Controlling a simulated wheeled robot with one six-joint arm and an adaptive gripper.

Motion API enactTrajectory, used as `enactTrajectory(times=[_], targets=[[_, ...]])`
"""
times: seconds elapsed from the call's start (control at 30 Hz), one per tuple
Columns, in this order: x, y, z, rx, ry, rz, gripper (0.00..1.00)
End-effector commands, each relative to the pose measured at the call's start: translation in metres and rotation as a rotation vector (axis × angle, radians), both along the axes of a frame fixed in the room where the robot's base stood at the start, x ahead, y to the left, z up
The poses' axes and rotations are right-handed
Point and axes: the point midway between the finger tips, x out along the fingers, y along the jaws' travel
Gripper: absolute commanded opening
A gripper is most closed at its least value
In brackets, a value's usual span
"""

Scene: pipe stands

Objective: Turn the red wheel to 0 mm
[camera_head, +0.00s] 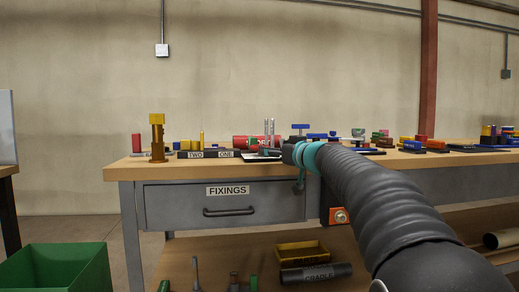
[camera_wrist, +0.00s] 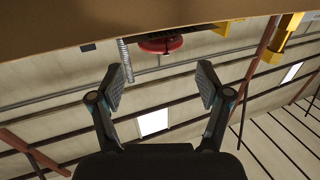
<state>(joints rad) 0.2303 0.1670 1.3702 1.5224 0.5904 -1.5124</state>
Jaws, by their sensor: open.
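The red wheel (camera_wrist: 160,45) shows in the wrist view near the top, seen edge-on at the underside of the brown tabletop band, as the view is upside down. My gripper (camera_wrist: 165,73) is open and empty, with its two dark fingers spread apart. The wheel lies beyond the fingertips, between their lines, with a visible gap and no contact. In the head view a red rounded body (camera_head: 250,142) sits on the bench; I cannot tell whether it is the wheel. My arm and its teal ring hide part of the bench there. No millimetre scale can be read.
A brass-yellow post (camera_head: 157,138) stands at the bench's left end and shows in the wrist view (camera_wrist: 284,42). Blocks labelled TWO and ONE (camera_head: 205,154) lie left of the red body. A FIXINGS drawer (camera_head: 228,205) is below.

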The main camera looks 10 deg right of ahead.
Motion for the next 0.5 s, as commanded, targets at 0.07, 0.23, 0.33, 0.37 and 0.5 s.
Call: enactTrajectory(times=[0.07, 0.23, 0.33, 0.37, 0.5], targets=[[0.016, 0.006, -0.002, -0.001, 0.002, 0.003, 0.77], [0.044, 0.017, 0.001, -0.001, 0.002, 0.003, 0.77], [0.059, 0.023, 0.002, 0.000, 0.002, 0.002, 0.77], [0.063, 0.024, 0.001, 0.000, 0.002, 0.001, 0.77], [0.077, 0.030, 0.001, 0.001, 0.001, 0.002, 0.77]])
